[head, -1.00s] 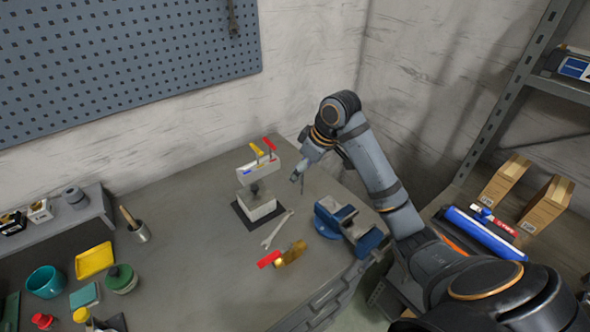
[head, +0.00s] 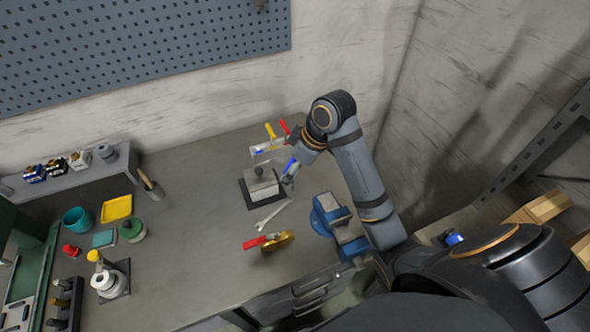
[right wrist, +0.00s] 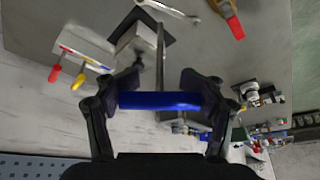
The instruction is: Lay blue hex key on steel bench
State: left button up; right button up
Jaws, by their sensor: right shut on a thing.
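My right gripper (right wrist: 160,98) is shut on the blue hex key (right wrist: 160,101). Its blue handle lies across between the fingertips, and its grey shaft runs away from the gripper. In the head view the right gripper (head: 288,177) and the blue handle (head: 291,164) are above the bench, just right of the pale key rack (head: 268,148). The rack also shows in the right wrist view (right wrist: 90,44), with a red and a yellow key in it. The grey steel bench (head: 195,245) lies below. The key appears clear of it. My left gripper is not in view.
A block on a dark pad (head: 262,186), a wrench (head: 272,214), a blue vise (head: 335,222) and a red and brass tool (head: 270,241) are near the gripper. Cups and trays stand at left. The bench's middle (head: 200,200) is clear.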

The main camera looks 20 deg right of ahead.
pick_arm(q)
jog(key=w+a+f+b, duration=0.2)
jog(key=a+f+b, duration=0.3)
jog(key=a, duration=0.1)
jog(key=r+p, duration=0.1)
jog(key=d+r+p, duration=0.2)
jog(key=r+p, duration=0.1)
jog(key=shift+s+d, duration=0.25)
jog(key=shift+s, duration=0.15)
pick_arm(e)
jog(key=w+d+f, duration=0.2)
jog(key=w+f, duration=0.1)
jog(key=f, duration=0.1)
jog(key=w+d+f, duration=0.2)
jog(key=w+f, duration=0.2)
jog(key=w+d+f, duration=0.3)
jog(key=w+f, duration=0.1)
jog(key=f, duration=0.1)
jog(key=shift+w, duration=0.25)
jog(key=shift+f, duration=0.15)
jog(key=o, duration=1.3)
jog(key=shift+d, duration=0.1)
